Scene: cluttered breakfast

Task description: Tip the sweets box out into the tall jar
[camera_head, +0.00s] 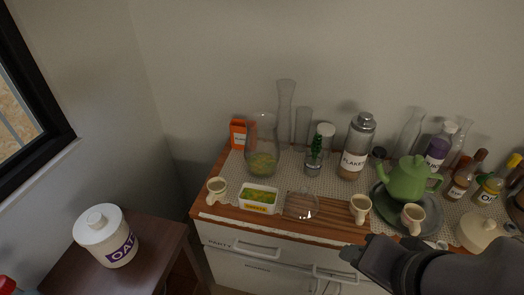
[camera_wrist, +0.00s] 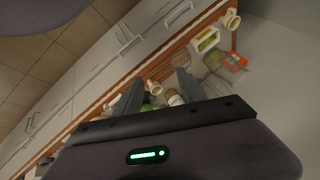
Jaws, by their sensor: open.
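The sweets box (camera_head: 258,208) is a low white open box with yellow-green contents, upright near the counter's front edge; it also shows in the wrist view (camera_wrist: 203,40). Behind it stands a wide clear glass jar (camera_head: 263,130) with similar yellow-green pieces in its bottom. A taller, slimmer clear glass vessel (camera_head: 286,105) stands behind that; which one is the tall jar I cannot tell for certain. My gripper (camera_head: 350,254) is open and empty, in front of the counter, to the right of the sweets box and apart from it. Its two fingers are spread in the wrist view (camera_wrist: 160,78).
An orange box (camera_head: 238,133) stands left of the wide jar. Cream mugs (camera_head: 216,190) (camera_head: 360,208) flank the sweets box. A clear glass dish (camera_head: 301,205) sits close on its right. A flakes jar (camera_head: 351,160) and green teapot (camera_head: 408,181) crowd the right.

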